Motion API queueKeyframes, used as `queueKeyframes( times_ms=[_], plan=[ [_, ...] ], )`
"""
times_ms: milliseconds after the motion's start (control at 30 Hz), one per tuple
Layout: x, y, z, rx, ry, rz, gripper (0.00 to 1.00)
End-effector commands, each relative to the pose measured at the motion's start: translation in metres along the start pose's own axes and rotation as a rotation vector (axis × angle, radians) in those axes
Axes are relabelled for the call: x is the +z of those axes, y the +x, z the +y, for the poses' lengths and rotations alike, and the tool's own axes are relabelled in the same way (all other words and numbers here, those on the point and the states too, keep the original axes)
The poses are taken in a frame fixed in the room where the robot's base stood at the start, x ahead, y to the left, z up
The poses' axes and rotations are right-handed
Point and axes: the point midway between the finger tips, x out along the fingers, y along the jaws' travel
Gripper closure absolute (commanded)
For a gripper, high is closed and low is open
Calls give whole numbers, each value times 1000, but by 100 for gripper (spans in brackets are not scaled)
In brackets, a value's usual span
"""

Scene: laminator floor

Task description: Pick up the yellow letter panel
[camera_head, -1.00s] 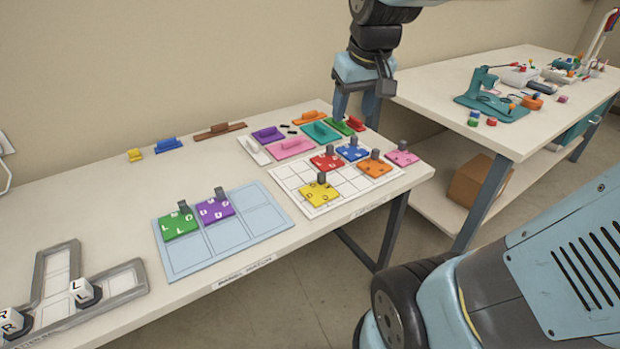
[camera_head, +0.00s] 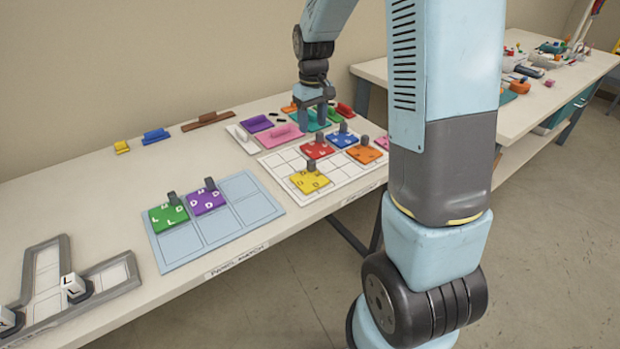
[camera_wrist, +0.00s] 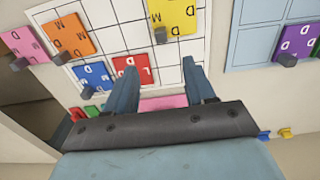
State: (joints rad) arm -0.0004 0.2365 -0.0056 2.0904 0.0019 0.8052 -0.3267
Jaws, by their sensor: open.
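The yellow letter panel (camera_head: 310,181) lies on the white gridded board (camera_head: 338,190), with a dark grey upright handle on it. It also shows at the top of the wrist view (camera_wrist: 176,16), with its handle beside its lower left edge. My gripper (camera_head: 318,122) is over the far part of the table, behind the red letter panel (camera_head: 318,149) and apart from the yellow one. In the wrist view my gripper's fingers (camera_wrist: 158,85) are spread and empty, the left one in front of part of the red panel.
Blue (camera_head: 342,139) and orange (camera_head: 364,153) letter panels stand near the yellow one, with a pink panel (camera_head: 382,142) partly hidden by my arm. Green (camera_head: 168,217) and purple (camera_head: 206,201) panels lie on the light blue board (camera_head: 240,226). Several handled plates lie behind.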

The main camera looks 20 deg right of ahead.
Motion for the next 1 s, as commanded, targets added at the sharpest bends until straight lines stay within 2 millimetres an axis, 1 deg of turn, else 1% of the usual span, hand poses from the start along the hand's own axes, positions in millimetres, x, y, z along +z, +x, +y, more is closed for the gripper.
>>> queueKeyframes(
  times_ms=[167, 267, 500, 600, 700, 867, 1000],
  plan=[
    [-4, 15, 2, -4, -7, -11, 46],
    [-4, 29, 1, -5, -7, -14, 46],
    [-3, 70, 1, -5, -6, -14, 46],
    [-3, 83, 1, -4, -6, -12, 46],
    [-3, 91, 1, -3, -6, -10, 46],
    [-2, 98, 0, -4, -7, -11, 46],
    [1, 116, -2, -4, -7, -13, 46]
  ],
)
